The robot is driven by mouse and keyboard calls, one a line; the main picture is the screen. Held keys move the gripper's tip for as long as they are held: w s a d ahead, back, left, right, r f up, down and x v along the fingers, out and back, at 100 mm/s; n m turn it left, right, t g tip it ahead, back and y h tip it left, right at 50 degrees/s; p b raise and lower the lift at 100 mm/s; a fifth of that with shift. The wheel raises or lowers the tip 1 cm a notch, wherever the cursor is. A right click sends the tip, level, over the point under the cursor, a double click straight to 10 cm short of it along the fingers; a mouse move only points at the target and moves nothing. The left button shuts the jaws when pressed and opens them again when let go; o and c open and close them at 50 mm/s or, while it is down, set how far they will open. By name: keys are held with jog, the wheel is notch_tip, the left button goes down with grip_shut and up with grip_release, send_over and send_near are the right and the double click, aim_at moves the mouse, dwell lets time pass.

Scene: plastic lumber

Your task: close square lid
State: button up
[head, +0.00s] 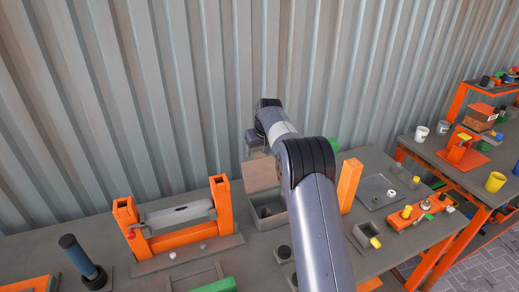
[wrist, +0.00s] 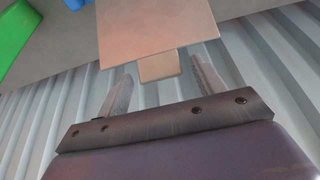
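The square lid (head: 262,173) is a flat tan panel. It stands raised at the back of a grey open box (head: 268,212) in the head view, partly hidden by my arm. In the wrist view the lid (wrist: 155,28) fills the upper middle, with a small tan tab (wrist: 160,66) at its edge. My gripper (wrist: 161,70) is open, with one finger on each side of the tab and a gap visible at both sides. In the head view my gripper (head: 256,142) is at the lid's upper edge, and its fingers are hard to make out.
An orange post (head: 349,184) stands just right of my arm. An orange frame with a grey roller (head: 180,214) stands left of the box. A blue-handled peg (head: 77,255) is at the front left. A corrugated wall (head: 180,80) rises close behind the table.

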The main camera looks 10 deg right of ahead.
jog(key=c, duration=1.3)
jog(key=shift+s+b, duration=0.15)
jog(key=shift+b, duration=0.4)
